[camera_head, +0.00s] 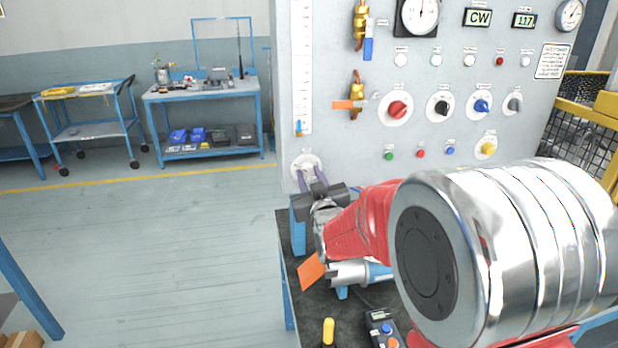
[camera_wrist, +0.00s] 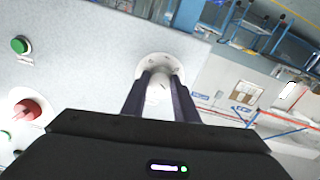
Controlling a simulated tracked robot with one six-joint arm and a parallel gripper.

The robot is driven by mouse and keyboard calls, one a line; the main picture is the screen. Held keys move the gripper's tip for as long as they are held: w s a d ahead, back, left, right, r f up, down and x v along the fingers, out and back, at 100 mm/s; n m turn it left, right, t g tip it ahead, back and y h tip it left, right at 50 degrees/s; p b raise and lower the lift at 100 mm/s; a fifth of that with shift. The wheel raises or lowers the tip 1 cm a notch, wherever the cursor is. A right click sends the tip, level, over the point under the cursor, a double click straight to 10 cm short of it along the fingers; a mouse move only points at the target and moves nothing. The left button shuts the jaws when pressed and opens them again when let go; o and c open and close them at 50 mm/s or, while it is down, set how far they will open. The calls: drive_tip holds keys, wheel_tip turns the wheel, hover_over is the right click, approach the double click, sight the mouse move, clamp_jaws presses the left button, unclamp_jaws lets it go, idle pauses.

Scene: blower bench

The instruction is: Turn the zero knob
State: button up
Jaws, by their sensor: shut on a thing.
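The zero knob, a pale knob on a round white dial plate (camera_head: 306,160), sits at the lower left of the grey panel. In the wrist view the knob (camera_wrist: 159,90) shows between my two dark fingers, in front of its white plate (camera_wrist: 160,62). My gripper (camera_head: 312,175) reaches the panel face and is shut on this knob, also in the wrist view (camera_wrist: 161,82). The fingers hide the knob's sides, and its label and pointer cannot be read.
Red (camera_head: 398,109), black (camera_head: 442,107), blue (camera_head: 482,105) and yellow (camera_head: 488,148) knobs sit right of it. Green (camera_head: 388,154) and red (camera_head: 420,153) buttons are nearer. A handheld box (camera_head: 382,328) and a yellow handle (camera_head: 328,332) lie on the dark bench below.

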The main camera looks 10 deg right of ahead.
drive_tip(key=n, duration=0.4)
drive_tip(key=shift+f+n, duration=0.15)
drive_tip(key=shift+n, duration=0.15)
drive_tip(key=n, duration=0.4)
drive_tip(key=shift+n, duration=0.3)
drive_tip(key=o, duration=1.1)
drive_tip(key=shift+c, duration=0.2)
drive_tip(key=s, duration=1.4)
